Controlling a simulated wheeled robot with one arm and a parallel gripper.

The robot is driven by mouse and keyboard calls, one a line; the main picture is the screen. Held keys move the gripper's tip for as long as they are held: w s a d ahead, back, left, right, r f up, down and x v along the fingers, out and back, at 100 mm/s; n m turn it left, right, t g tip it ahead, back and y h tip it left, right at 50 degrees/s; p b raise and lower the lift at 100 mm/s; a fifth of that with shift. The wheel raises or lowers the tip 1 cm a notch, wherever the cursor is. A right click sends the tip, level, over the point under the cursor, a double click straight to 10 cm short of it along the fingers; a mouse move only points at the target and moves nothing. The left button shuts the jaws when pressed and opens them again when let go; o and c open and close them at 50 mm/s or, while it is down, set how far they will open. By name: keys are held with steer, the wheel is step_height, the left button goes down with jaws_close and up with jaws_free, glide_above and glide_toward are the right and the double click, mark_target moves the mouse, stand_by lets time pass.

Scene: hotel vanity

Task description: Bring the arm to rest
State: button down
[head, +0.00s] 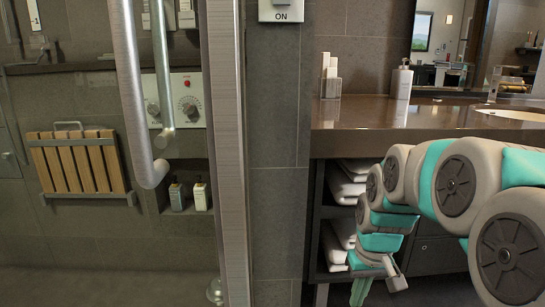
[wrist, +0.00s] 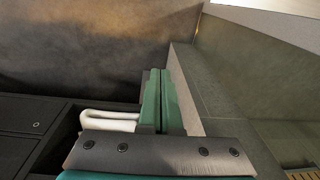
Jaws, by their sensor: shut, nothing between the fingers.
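My gripper (head: 359,292) hangs low at the end of my bent arm in the head view, in front of the vanity's open shelves. In the wrist view its two green fingers (wrist: 159,100) lie side by side, shut with nothing between them. The fingers are clear of the shelves as far as I can see; the exact gap is hard to tell.
The vanity counter (head: 400,116) carries a soap dispenser (head: 402,80) and a sink (head: 515,114). Folded towels (head: 345,185) lie on the shelves below. A glass shower door with a metal handle (head: 140,90) stands at left. A tiled wall (head: 277,160) separates them.

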steer(key=s+a+m+g+p, duration=0.1)
steer(key=s+a+g+p, duration=0.1)
steer(key=s, duration=2.3)
steer(key=shift+a+g+h+p, duration=0.3)
steer(key=shift+a, duration=0.4)
